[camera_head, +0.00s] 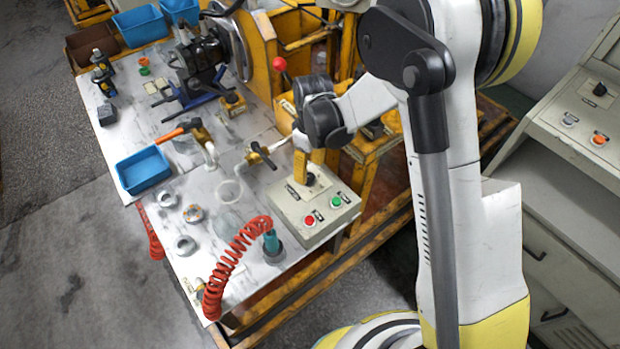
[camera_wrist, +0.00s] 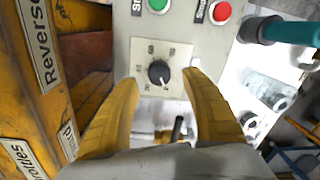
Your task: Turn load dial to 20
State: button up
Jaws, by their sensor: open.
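The load dial (camera_wrist: 159,73) is a small black round knob on a pale square scale plate, on the grey control box (camera_head: 335,213). Numbers ring the knob, but they are too small and turned to read surely. A light mark shows on the knob, and I cannot tell which number it points at. My gripper (camera_wrist: 160,80) is open, with its yellow fingers on either side of the dial and a gap on each side. In the head view my gripper (camera_head: 301,166) is above the box and partly hides the dial (camera_head: 311,180).
The box also carries a green button (camera_head: 336,201) and a red button (camera_head: 310,221). A coiled red hose (camera_head: 235,262) lies in front of the box. Valves with handles (camera_head: 262,153) stand behind it. Yellow machine framing labelled "Reverse" (camera_wrist: 40,40) is close on the left in the wrist view.

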aim_at(310, 176)
jog(key=shift+f+b, duration=0.55)
jog(key=shift+f, duration=1.4)
grip_shut()
jog(key=shift+m, duration=0.3)
jog(key=m+b, duration=0.1)
jog(key=m, duration=0.4)
jog(key=m+b, duration=0.1)
jog(key=m, duration=0.5)
